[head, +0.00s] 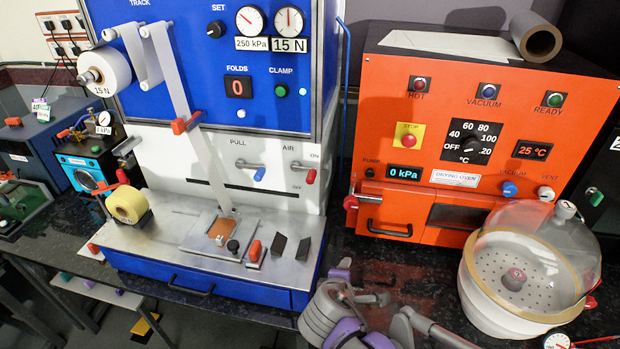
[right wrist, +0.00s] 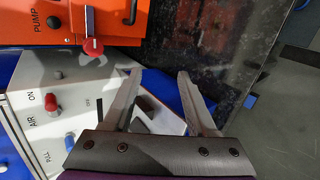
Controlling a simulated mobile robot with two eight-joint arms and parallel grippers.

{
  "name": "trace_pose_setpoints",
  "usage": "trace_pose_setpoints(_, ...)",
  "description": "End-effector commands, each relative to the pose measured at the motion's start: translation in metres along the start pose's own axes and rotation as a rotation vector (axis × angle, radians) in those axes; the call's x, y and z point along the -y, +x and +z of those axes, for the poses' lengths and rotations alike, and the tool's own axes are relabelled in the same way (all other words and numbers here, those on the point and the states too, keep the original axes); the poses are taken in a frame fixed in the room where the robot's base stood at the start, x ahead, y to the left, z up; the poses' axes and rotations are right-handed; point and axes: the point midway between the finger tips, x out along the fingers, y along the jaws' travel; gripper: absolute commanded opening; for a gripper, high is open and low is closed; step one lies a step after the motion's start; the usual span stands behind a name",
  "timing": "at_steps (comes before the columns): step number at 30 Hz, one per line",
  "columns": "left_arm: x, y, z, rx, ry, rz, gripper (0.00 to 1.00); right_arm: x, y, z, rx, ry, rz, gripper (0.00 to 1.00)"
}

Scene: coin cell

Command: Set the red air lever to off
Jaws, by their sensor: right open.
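The red air lever (head: 311,176) sits on the white panel of the blue machine, under the AIR label. Its arm points right, with the red grip just below the ON mark; the OFF mark is lower left. The lever also shows in the right wrist view (right wrist: 52,106), beside ON. My right gripper (right wrist: 160,74) is open and empty, with its fingers apart over the machine's front corner, away from the lever. In the head view my purple and grey right arm is low in the middle. My left gripper is not in view.
A blue PULL lever (head: 260,174) is left of the red one. The orange oven (head: 480,130) stands to the right, with a red-tipped lever (head: 351,202) at its lower left. A clear dome (head: 530,255) stands in front of the oven. Dark counter lies between the machines.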

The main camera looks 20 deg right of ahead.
Motion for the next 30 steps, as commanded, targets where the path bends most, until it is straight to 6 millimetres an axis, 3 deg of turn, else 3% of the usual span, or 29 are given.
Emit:
trace_pose_setpoints(3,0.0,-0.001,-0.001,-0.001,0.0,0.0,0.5,-0.056,0.005,-0.027,0.082,-0.384,0.211,0.57)
trace_pose_setpoints(6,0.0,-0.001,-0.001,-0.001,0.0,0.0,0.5,-0.095,0.001,-0.054,0.173,-0.668,0.369,0.57)
trace_pose_setpoints(12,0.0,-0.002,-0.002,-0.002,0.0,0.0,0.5,-0.137,-0.014,-0.095,0.332,-1.015,0.568,0.57)
trace_pose_setpoints(19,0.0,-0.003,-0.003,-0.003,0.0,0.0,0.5,-0.152,-0.011,-0.105,0.383,-1.096,0.613,0.57)
trace_pose_setpoints(30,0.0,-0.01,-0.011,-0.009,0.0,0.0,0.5,-0.195,0.041,-0.104,0.381,-1.091,0.61,0.57)
